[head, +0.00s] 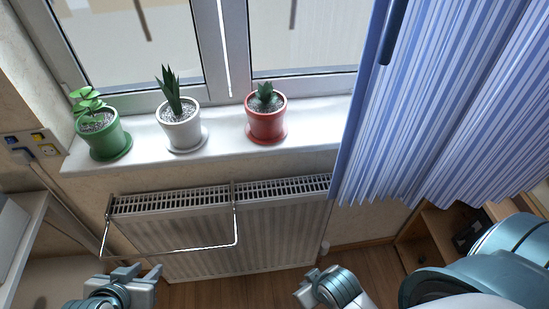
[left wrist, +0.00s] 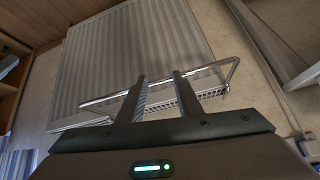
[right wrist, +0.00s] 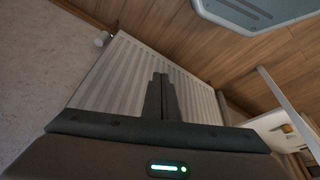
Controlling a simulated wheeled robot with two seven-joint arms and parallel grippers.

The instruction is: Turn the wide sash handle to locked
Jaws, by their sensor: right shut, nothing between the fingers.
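The window (head: 225,50) fills the top of the head view, with white frames and a middle post. I cannot make out a sash handle on the visible lower part of it; the upper part is out of view. My left gripper (head: 140,273) is low in front of the radiator, well below the window. In the left wrist view its two fingers (left wrist: 157,78) stand apart with nothing between them. My right gripper (head: 308,284) is low, right of the radiator's middle. In the right wrist view its fingers (right wrist: 160,76) are together and empty.
A green pot (head: 106,137), a white pot (head: 182,131) and a red pot (head: 267,122) with plants stand on the white sill (head: 226,150). A radiator (head: 190,245) with a wire rail (head: 237,225) is below. A blue striped curtain (head: 450,110) covers the window's right side.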

